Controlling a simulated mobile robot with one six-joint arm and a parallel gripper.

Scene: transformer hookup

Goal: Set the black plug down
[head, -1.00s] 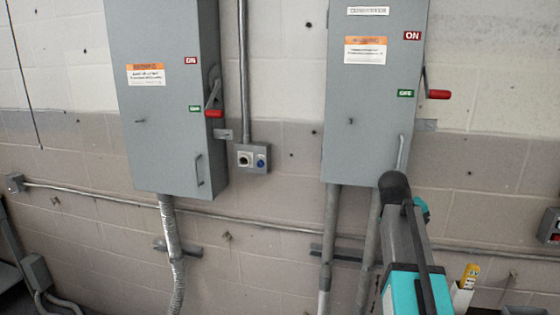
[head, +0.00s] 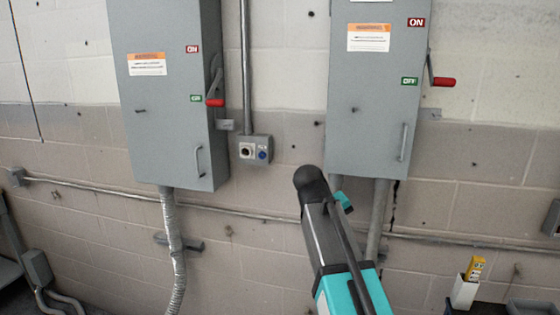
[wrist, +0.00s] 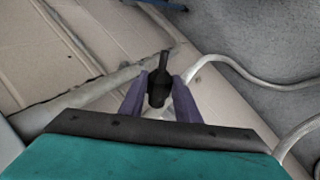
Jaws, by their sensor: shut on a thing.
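The black plug (wrist: 158,88) shows in the middle of the wrist view, upright in the picture with its narrow end at the top. My gripper (wrist: 160,95) is shut on it, with a purple finger on each side. In the head view my arm reaches up from the bottom, in front of the wall below the right grey cabinet. The plug and the fingers cannot be made out there.
Two grey switch cabinets (head: 165,110) and (head: 372,120) hang on the block wall, with red handles at their right sides. A small outlet box (head: 255,150) sits between them. Conduits run down the wall. A pale cable (wrist: 240,78) curves beside the plug. A white bin (head: 463,292) stands at right.

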